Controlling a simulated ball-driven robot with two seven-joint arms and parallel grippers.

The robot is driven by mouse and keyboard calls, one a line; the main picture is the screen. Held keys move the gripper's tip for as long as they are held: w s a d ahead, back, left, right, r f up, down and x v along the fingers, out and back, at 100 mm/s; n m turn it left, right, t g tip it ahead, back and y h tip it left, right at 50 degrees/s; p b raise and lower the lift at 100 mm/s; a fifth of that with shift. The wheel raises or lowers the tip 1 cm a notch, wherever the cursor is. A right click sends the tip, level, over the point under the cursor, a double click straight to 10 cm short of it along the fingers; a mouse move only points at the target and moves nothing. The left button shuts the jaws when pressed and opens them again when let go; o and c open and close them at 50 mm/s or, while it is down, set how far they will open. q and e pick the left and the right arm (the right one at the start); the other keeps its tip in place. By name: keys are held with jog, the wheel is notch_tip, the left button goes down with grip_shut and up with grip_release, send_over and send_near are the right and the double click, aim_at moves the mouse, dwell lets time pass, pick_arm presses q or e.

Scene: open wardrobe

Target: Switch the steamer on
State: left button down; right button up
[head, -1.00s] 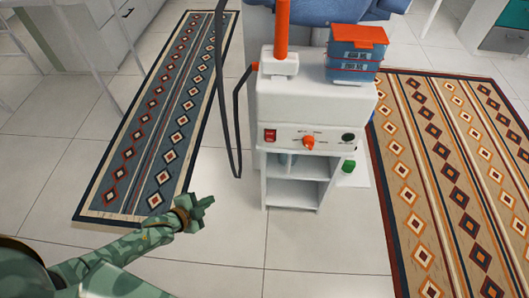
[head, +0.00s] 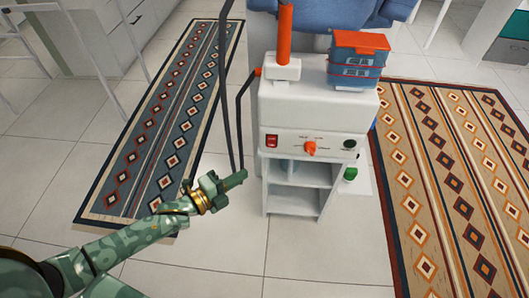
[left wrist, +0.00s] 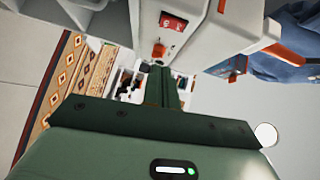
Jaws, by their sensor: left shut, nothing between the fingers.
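The steamer (head: 310,105) is a white cabinet with open shelves below. Its front panel carries a red switch (head: 272,141) at the left, an orange knob (head: 310,149) in the middle and a dark round part at the right. My left gripper (head: 243,175) is shut and empty, in front of the cabinet, left of and below the red switch in the head view, apart from it. In the left wrist view the red switch (left wrist: 173,22) shows at the top, beyond the closed fingers (left wrist: 162,88). The switch's position is unclear. My right gripper is not in view.
Blue boxes with an orange lid (head: 357,55) and an orange upright tube (head: 285,35) stand on the steamer. A dark hose (head: 237,110) hangs at its left side. A green knob (head: 350,173) sits low at the right. Patterned rugs (head: 165,130) lie on both sides.

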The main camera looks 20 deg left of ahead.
aim_at(273, 146)
pick_arm(q)
jog(key=b+x, duration=0.1)
jog(key=x, duration=0.2)
jog(key=w+a+b+x, duration=0.1)
jog(key=b+x, duration=0.1)
jog(key=x, duration=0.2)
jog(key=a+b+x, duration=0.1)
jog(key=b+x, duration=0.1)
jog(key=x, duration=0.2)
jog(key=shift+w+a+f, duration=0.1)
jog(key=shift+w+f, duration=0.1)
jog(key=shift+w, duration=0.1)
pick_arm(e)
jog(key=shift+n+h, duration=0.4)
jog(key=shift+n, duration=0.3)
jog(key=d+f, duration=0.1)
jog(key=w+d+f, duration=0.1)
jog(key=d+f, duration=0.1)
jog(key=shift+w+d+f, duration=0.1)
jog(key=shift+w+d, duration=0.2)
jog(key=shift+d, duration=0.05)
